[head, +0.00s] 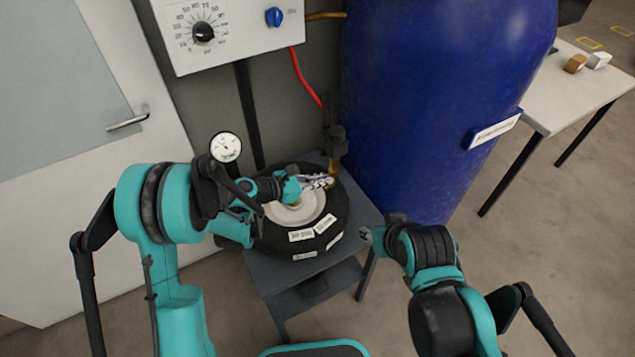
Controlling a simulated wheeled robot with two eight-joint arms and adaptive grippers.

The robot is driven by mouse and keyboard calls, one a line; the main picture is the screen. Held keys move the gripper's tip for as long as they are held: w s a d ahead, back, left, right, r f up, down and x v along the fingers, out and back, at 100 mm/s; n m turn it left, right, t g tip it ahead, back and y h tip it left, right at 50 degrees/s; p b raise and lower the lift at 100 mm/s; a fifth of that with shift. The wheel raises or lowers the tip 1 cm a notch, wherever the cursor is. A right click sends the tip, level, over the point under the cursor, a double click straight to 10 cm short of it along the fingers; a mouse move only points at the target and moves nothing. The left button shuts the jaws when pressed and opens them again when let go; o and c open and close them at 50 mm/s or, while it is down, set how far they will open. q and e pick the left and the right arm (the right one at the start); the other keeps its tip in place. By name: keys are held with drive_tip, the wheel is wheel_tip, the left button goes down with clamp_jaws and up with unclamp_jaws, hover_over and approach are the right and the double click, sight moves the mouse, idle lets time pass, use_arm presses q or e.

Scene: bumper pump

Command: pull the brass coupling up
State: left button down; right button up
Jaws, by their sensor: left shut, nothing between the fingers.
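The brass coupling (333,168) shows as a small brass-coloured piece below a dark fitting (336,140), at the back right edge of the wheel. My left gripper (329,181) reaches in from the left over the wheel. Its silver fingers are shut and empty, with the tips right beside the lower part of the brass piece. I cannot tell whether they touch it. My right gripper (366,235) is only partly visible at the end of the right arm, right of the wheel; its fingers are too unclear to read.
A black tyre (335,222) with a pale hub lies on a grey stand (265,272). A blue tank (430,90) stands close behind right. A red hose (303,78) hangs from the white dial panel (245,42). A round gauge (226,147) is at left. A table (570,95) stands at right.

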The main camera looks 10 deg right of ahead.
use_arm(q)
wheel_tip(320, 180, up, 4)
drive_tip(key=shift+f+p, duration=0.1)
drive_tip(key=shift+p, duration=0.95)
drive_tip(key=shift+w, duration=0.1)
use_arm(e)
drive_tip(key=shift+r, duration=0.95)
drive_tip(key=shift+w, duration=0.1)
